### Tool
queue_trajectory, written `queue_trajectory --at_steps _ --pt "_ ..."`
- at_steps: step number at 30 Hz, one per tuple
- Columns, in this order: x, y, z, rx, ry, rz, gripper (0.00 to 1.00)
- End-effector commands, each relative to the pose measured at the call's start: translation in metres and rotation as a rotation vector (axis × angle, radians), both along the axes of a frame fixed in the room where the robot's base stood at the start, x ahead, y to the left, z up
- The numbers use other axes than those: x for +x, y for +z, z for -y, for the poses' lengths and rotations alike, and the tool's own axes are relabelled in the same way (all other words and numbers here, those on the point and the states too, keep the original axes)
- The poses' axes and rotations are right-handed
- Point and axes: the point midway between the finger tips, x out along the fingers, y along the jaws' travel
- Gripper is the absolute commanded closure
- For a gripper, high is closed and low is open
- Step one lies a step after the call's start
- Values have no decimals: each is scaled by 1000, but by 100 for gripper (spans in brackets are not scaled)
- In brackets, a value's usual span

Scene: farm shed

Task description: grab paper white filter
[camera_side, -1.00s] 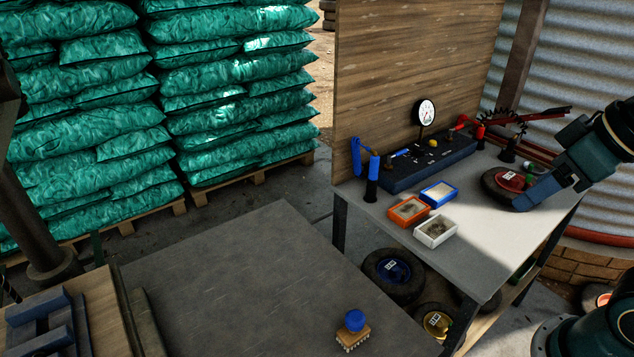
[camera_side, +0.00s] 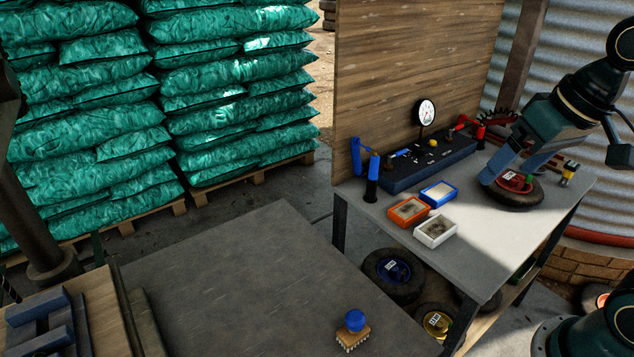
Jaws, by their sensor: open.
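The white-framed paper filter (camera_side: 436,231) lies flat near the front left edge of the grey workbench (camera_side: 480,255). An orange-framed filter (camera_side: 409,210) lies just behind it to the left, and a blue-framed filter (camera_side: 438,194) behind it. My gripper (camera_side: 508,176) is open and points down over the small wheel with a red hub (camera_side: 515,185), to the right of and behind the white filter. It is apart from the filters. I cannot tell whether it touches the wheel.
A dark panel with a gauge (camera_side: 430,160) stands along the back of the bench, with a blue-handled tool (camera_side: 372,178) at its left end. A small yellow-topped item (camera_side: 568,174) is at the right. The bench front between filter and wheel is clear.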

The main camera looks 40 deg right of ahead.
Motion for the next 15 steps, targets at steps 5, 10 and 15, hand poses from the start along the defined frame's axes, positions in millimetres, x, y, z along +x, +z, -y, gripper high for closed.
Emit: queue_trajectory --at_steps 5,10,15 --pt "32 -2 12 67 -132 -68 15" --pt "61 -9 27 129 -257 -126 15" --pt "89 -20 45 190 -386 -186 15"
